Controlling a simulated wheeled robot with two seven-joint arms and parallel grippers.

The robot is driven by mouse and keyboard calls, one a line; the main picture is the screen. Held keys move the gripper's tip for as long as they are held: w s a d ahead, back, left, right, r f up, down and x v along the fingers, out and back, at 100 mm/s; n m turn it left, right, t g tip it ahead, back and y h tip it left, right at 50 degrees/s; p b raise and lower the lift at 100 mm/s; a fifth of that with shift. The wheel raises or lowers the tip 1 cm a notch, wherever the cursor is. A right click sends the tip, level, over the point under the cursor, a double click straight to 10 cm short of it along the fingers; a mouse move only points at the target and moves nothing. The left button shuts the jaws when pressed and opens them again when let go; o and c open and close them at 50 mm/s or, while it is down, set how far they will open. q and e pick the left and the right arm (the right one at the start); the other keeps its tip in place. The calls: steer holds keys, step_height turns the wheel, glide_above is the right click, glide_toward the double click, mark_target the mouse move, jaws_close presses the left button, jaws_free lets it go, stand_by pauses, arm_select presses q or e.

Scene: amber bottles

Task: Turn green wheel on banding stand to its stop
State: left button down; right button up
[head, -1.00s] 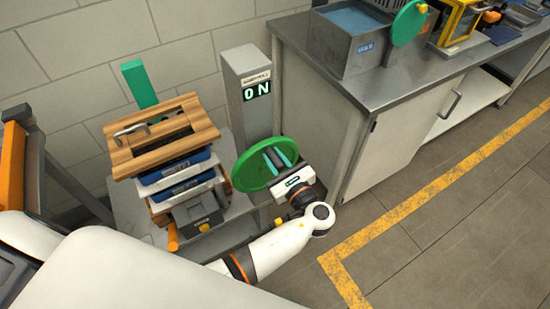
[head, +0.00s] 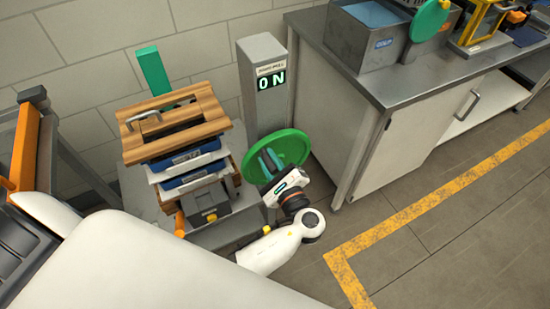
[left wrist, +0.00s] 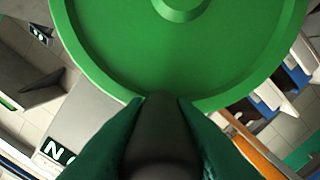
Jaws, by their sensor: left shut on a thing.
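The green wheel (head: 290,146) is a round disc on the front of the banding stand, low beside the grey post (head: 266,105). In the left wrist view the green wheel (left wrist: 165,60) fills the top, with a round hub at its centre. My left gripper (head: 270,162) is at the wheel's face. In the left wrist view its green fingers (left wrist: 162,125) are shut on a dark grey handle (left wrist: 163,140) near the wheel's rim. The post's display (head: 271,80) shows "0 N". My right gripper is not in view.
A stack with wooden frames (head: 180,122) and blue-and-white layers stands left of the wheel. A steel-topped bench (head: 420,80) stands to the right, carrying a grey bin (head: 365,40). A yellow floor line (head: 430,205) crosses the open floor.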

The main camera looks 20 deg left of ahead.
arm_select(q)
steer(key=shift+s+a+f, duration=0.25)
steer(key=shift+s+f, duration=0.05)
stand_by(0.4)
steer(key=c, duration=1.2)
jaws_free()
steer(key=shift+a, duration=0.1)
steer(key=b+v, duration=0.2)
steer(key=v, duration=1)
steer(key=shift+b, duration=0.3)
steer(key=shift+f, duration=0.1)
